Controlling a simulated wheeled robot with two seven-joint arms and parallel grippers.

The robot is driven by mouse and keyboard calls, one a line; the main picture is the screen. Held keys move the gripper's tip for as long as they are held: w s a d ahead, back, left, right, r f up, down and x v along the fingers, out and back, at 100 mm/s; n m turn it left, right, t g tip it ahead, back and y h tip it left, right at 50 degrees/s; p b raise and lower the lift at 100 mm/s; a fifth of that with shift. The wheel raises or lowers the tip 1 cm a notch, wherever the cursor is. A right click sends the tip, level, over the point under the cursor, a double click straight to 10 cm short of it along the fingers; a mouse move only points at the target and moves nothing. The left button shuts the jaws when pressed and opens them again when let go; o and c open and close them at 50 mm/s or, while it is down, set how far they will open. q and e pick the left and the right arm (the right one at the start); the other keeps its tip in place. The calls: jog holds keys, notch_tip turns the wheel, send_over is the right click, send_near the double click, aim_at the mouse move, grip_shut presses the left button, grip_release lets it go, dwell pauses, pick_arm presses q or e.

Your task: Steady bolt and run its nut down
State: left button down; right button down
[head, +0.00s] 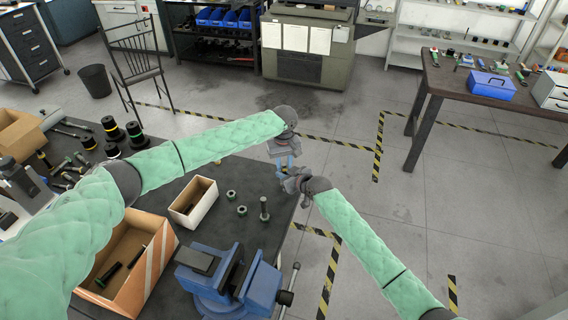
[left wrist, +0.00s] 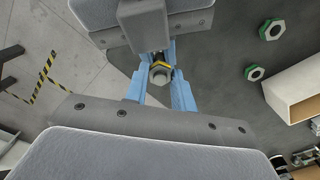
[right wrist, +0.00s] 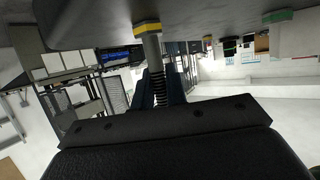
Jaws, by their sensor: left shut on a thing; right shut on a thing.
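A steel bolt with a yellow-banded hex end is held between my grippers beyond the bench's far right corner. In the left wrist view the hex end of the bolt (left wrist: 160,73) faces the camera, between the blue fingers of my left gripper (left wrist: 160,85). In the right wrist view the bolt's smooth shank (right wrist: 152,50) and dark thread show between the fingers of my right gripper (right wrist: 161,88). In the head view my left gripper (head: 285,160) and right gripper (head: 290,178) are close together, both shut. No separate nut on this bolt can be made out; the fingers hide part of it.
Open floor lies right of the bench.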

pick_arm(q)
jog(key=m, duration=1)
jog(key=shift+f+m, duration=0.1)
jog(key=shift+m, duration=0.3)
jog(key=m, duration=0.5)
jog(key=shift+w+m, duration=0.1)
jog(key=shift+m, duration=0.2)
jog(key=m, duration=0.4)
jog(key=shift+a, duration=0.1)
jog(key=c, duration=1.4)
grip_release()
jog(key=shift+o, duration=1.2)
jog(key=shift+f, duration=0.1)
